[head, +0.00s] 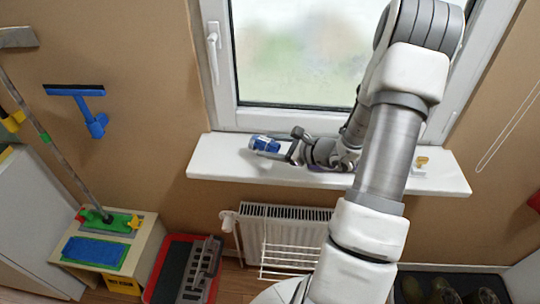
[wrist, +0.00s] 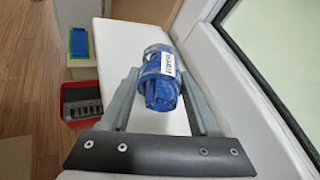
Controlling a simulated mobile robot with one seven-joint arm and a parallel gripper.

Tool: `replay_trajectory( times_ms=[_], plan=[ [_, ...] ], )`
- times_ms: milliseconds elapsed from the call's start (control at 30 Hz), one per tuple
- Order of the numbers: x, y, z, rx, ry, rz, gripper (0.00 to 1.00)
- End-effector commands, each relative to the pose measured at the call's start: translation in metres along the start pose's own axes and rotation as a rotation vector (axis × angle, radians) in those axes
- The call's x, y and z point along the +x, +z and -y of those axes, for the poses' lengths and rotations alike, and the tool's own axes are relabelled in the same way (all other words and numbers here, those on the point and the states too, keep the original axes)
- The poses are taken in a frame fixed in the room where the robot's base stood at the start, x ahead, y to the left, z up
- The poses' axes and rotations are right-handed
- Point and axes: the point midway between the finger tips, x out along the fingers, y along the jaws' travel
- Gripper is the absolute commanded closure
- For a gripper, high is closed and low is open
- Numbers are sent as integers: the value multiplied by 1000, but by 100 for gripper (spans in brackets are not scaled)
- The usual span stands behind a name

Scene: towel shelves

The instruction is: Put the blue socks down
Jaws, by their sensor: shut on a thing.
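The blue socks (head: 265,144) are a small rolled bundle with a pale label band. In the head view they are at the left part of the white windowsill (head: 225,166). My gripper (head: 280,148) reaches them from the right and is shut on them. In the wrist view the socks (wrist: 158,78) sit between the two grey fingers of my gripper (wrist: 160,100), with the white sill below them. I cannot tell whether the socks touch the sill.
The window frame (head: 225,60) rises close behind the sill. A small yellowish object (head: 422,161) stands on the sill's right part. A radiator (head: 290,225) with a rack is below.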

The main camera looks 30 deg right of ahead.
Motion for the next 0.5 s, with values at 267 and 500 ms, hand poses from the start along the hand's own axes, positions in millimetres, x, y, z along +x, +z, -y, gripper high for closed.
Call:
replay_trajectory(
  times_ms=[267,500],
  plan=[
    [12,-17,-9,5,2,0,92],
    [20,-35,-14,1,0,1,92]
  ],
)
